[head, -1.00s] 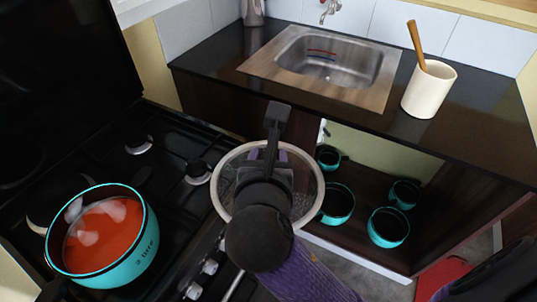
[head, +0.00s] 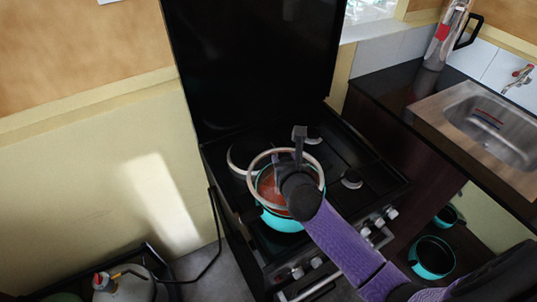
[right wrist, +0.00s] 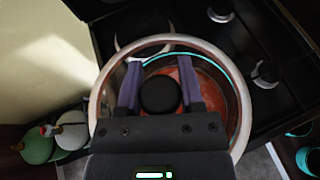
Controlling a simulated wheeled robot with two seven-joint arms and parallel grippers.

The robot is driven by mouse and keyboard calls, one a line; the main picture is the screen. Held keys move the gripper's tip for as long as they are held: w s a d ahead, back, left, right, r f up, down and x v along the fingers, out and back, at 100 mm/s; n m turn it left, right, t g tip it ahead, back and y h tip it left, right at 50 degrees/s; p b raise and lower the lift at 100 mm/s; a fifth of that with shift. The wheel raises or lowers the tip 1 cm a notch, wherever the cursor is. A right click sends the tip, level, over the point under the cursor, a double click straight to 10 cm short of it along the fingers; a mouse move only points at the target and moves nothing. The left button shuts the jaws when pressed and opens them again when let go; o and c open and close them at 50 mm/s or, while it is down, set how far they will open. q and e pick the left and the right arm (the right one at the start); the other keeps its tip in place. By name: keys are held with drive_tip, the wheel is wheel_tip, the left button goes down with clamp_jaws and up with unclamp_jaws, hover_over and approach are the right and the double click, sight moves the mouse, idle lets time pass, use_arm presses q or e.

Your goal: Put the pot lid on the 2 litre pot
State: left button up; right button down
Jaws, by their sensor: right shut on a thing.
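The pot lid is a glass disc with a pale rim (head: 318,163) and a black knob (right wrist: 159,95). My right gripper (right wrist: 160,92) is shut on the knob, with one purple finger on each side. The turquoise 2 litre pot (head: 283,222), with red food in it, stands on the stove. In the head view the lid is over the pot. In the right wrist view the pot's turquoise rim (right wrist: 172,55) shows through the glass, not quite centred. I cannot tell whether lid and pot touch. My left gripper is not in view.
The black stove (head: 365,200) has free burners around the pot, and its raised black cover (head: 255,70) stands behind. The sink (head: 490,125) is at the right. Other turquoise pots (head: 432,257) sit on a lower shelf. Gas bottles (head: 125,285) stand at the lower left.

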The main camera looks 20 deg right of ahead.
drive_tip(key=shift+w+d+r+p, duration=0.1)
drive_tip(key=shift+d+p, duration=0.1)
drive_tip(key=shift+d, duration=0.15)
drive_tip(key=shift+d+r+p, duration=0.1)
drive_tip(key=shift+d+p, duration=0.05)
drive_tip(key=shift+d, duration=0.15)
drive_tip(key=shift+d+f, duration=0.15)
drive_tip(key=shift+d, duration=0.05)
drive_tip(key=shift+f, duration=0.15)
wheel_tip(320, 180, down, 3)
drive_tip(key=shift+f+b, duration=0.1)
drive_tip(key=shift+b, duration=0.9)
drive_tip(key=shift+f, duration=0.15)
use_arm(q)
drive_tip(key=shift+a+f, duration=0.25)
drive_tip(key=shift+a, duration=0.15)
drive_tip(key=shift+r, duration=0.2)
